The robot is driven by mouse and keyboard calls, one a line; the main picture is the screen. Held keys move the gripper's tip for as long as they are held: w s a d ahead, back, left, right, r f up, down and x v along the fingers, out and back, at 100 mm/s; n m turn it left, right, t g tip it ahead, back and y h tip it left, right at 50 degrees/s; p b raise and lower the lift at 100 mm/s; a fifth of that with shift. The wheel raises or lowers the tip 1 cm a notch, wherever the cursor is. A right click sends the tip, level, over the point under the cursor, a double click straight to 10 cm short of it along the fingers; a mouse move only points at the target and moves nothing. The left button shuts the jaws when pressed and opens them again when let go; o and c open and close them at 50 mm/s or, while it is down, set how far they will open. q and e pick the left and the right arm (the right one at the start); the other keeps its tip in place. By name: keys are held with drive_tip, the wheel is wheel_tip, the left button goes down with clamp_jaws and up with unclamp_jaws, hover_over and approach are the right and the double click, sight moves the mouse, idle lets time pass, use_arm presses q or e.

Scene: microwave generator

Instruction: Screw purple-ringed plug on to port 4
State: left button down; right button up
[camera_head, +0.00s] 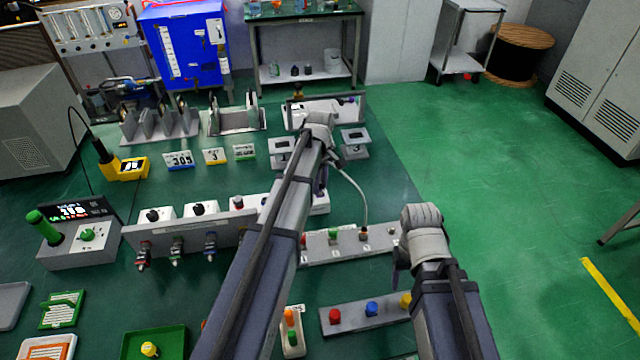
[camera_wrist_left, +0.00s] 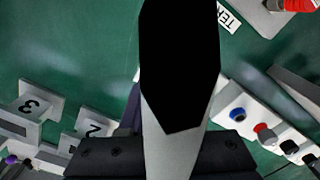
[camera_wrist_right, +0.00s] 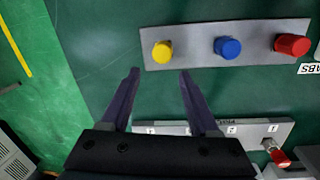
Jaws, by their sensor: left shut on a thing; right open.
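My left gripper (camera_head: 321,184) is over the middle of the bench, shut on a light-grey and black object (camera_wrist_left: 180,90). The object fills the middle of the left wrist view. I cannot see a purple ring on it. A white cable (camera_head: 352,185) curves from near this gripper to the port strip (camera_head: 350,250). The strip has small number labels and a red, a green and other dark or orange fittings; it also shows in the right wrist view (camera_wrist_right: 215,128). My right gripper (camera_wrist_right: 158,75) is open and empty, beside the strip's right end.
A grey button strip with yellow (camera_wrist_right: 162,51), blue (camera_wrist_right: 228,47) and red (camera_wrist_right: 292,44) knobs lies near the right gripper. A rack with purple parts (camera_head: 345,100) stands behind the left gripper. A switch panel (camera_head: 190,240) is left of the left arm.

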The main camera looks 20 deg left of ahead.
use_arm(q)
drive_tip(key=shift+n, duration=0.3)
drive_tip(key=c, duration=0.6)
unclamp_jaws()
drive_tip(key=shift+r, duration=0.1)
wheel_tip(320, 180, up, 8)
drive_tip(key=p, duration=0.8)
use_arm(e)
wheel_tip(320, 180, up, 8)
use_arm(q)
drive_tip(key=shift+f, duration=0.2)
use_arm(e)
drive_tip(key=shift+f, duration=0.15)
